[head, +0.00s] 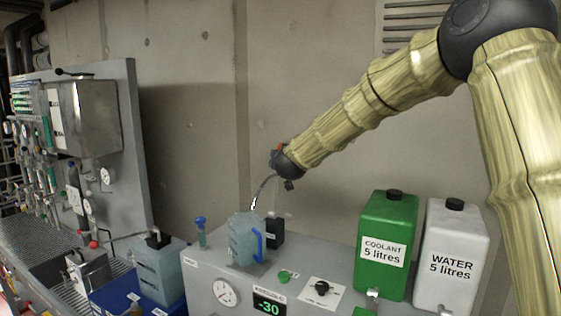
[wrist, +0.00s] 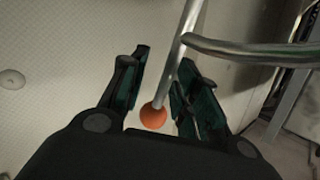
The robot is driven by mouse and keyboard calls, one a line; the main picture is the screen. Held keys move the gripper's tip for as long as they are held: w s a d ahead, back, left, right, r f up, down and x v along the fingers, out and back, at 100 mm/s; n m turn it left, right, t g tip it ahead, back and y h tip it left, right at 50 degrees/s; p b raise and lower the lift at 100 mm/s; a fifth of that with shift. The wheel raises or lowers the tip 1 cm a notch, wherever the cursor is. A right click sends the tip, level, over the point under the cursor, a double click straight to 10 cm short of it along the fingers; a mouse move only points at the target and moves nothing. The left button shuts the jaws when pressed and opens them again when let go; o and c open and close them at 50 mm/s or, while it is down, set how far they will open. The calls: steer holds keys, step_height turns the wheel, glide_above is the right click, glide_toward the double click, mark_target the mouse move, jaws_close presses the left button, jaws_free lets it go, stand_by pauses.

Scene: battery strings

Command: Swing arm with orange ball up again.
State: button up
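In the wrist view, an orange ball (wrist: 153,116) sits at the lower end of a straight metal rod (wrist: 178,62). My gripper (wrist: 164,56) is open, with one dark green finger to the left of the rod and the other to the right. The ball shows between the fingers, close to the palm in the picture, with a clear gap on its left. I cannot tell how deep it lies. In the head view, my gripper (head: 280,162) is small and dark at the end of my arm, above a curved silver pipe (head: 264,188). The ball cannot be made out surely there.
A blue-handled jug (head: 242,242) stands on the grey bench unit (head: 325,262) below my gripper. A green coolant can (head: 385,243) and a white water can (head: 450,255) stand to the right. Another metal pipe (wrist: 250,52) crosses right of the rod.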

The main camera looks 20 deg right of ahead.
steer(key=shift+s+a, duration=0.1)
steer(key=shift+s+a+r, duration=0.15)
steer(key=shift+s, duration=0.25)
steer(key=v, duration=1.1)
steer(key=shift+d, duration=0.25)
